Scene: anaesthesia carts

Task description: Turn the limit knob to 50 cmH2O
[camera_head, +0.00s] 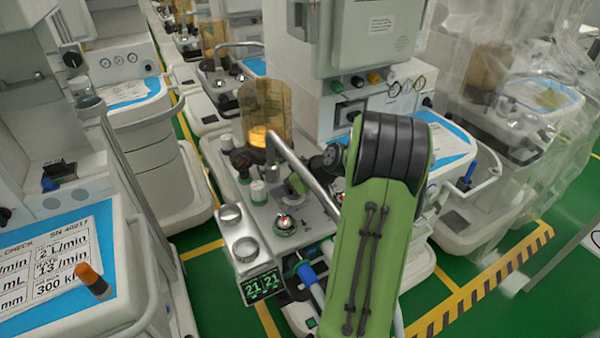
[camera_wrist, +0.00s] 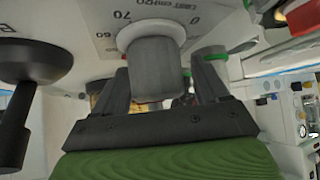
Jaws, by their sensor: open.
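The limit knob (camera_wrist: 155,68) is a grey round-edged grip on a white collar, large in the middle of the wrist view. Around it the panel shows upside-down print with 0, 60 and 70 and a cmH2O label. A pointer mark on the knob cannot be made out. My gripper (camera_wrist: 160,88) is open, with one dark finger on each side of the knob. Whether either finger touches it I cannot tell. In the head view my green arm reaches over the machine, and I cannot clearly make out the fingers or the limit knob there.
A black knob (camera_wrist: 33,66) stands close at left in the wrist view. A green-ringed part (camera_wrist: 208,53) is close at right. In the head view, an amber canister (camera_head: 265,108), a metal tube (camera_head: 305,172) and a green display (camera_head: 262,286) surround the working area.

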